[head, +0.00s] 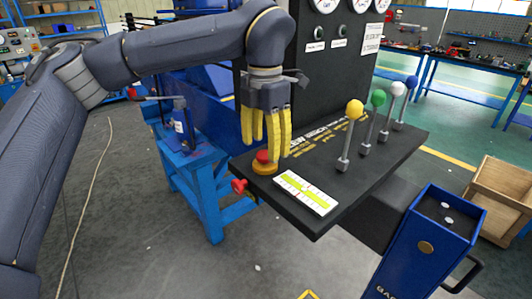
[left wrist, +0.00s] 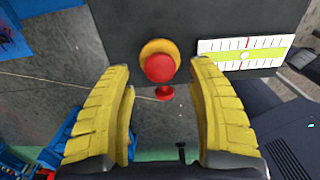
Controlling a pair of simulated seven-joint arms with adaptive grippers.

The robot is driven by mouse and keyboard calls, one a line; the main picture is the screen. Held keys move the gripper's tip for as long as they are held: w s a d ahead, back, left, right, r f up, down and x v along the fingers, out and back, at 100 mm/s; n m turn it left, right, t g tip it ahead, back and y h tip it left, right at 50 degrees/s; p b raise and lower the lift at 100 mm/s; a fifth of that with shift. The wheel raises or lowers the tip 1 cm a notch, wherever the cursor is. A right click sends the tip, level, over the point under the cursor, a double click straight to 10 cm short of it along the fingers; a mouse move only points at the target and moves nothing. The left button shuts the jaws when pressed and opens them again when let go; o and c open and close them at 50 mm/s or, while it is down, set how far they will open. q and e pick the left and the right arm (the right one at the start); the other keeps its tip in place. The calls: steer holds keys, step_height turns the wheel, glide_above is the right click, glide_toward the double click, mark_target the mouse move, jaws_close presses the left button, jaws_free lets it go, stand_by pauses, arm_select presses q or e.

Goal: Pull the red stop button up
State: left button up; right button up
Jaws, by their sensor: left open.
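The red stop button (head: 262,157) sits on a round yellow base at the left corner of the black control panel (head: 345,190). It also shows in the left wrist view (left wrist: 159,68), near the upper middle. My left gripper (head: 267,147) points down over the button with its yellow fingers open and empty. In the left wrist view the fingers stand apart on either side of the button, with gaps between. The head view cannot tell exactly how high the fingertips are above it. My right gripper is not in view.
A red knob (head: 239,187) sticks out from the panel's edge below the button. A white-and-green level gauge (head: 305,192) lies beside the button. Levers with yellow (head: 354,109), green, white and blue balls stand to the right. A gauge board (head: 335,60) rises behind.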

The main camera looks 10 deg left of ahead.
mark_target(265, 153)
arm_select(q)
steer(key=shift+r, duration=3.5)
